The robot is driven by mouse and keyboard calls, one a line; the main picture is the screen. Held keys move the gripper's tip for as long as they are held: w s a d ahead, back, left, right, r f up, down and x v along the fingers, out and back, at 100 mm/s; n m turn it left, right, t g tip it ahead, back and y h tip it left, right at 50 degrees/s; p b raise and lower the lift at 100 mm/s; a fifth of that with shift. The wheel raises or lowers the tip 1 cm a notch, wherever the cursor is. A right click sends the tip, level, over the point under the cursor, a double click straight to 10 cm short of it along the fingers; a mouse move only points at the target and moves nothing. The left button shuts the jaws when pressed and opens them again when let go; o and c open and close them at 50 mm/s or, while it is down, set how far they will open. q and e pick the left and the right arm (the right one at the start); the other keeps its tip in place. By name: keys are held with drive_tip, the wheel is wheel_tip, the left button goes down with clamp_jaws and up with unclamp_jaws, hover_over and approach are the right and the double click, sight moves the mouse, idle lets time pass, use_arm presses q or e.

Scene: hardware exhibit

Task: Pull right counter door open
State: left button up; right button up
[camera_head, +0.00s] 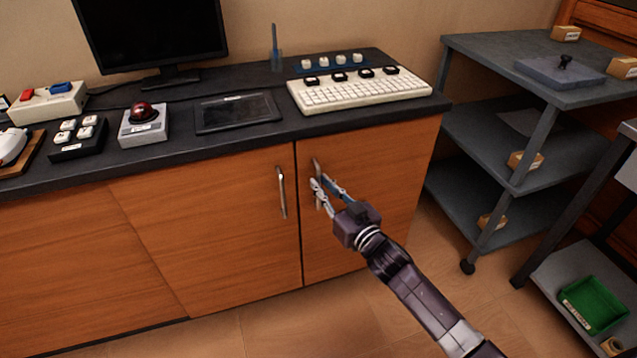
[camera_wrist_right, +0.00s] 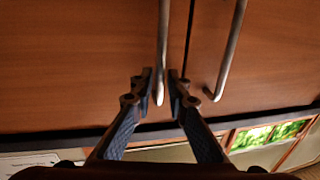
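The right counter door (camera_head: 375,200) is a wooden panel and looks closed, flush with the counter front. Its upright metal handle (camera_head: 316,164) is near the door's left edge; it also shows in the right wrist view (camera_wrist_right: 162,40). My right gripper (camera_head: 325,184) is at this handle, with one finger on each side of the bar. In the right wrist view the gripper (camera_wrist_right: 161,80) is partly open, and narrow gaps seem to show beside the bar. Firm contact is not clear. The fingers partly hide the handle's lower part in the head view. My left gripper is out of view.
The left counter door (camera_head: 215,220) has its own handle (camera_head: 282,192) close by. A keyboard (camera_head: 360,90) and other devices sit on the dark countertop (camera_head: 240,140). A grey shelf cart (camera_head: 490,150) stands right of the counter. Floor (camera_head: 340,310) before the door is clear except my arm.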

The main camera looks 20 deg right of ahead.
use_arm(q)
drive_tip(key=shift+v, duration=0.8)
use_arm(e)
drive_tip(key=shift+x, duration=1.15)
clamp_jaws()
drive_tip(key=shift+s, duration=0.1)
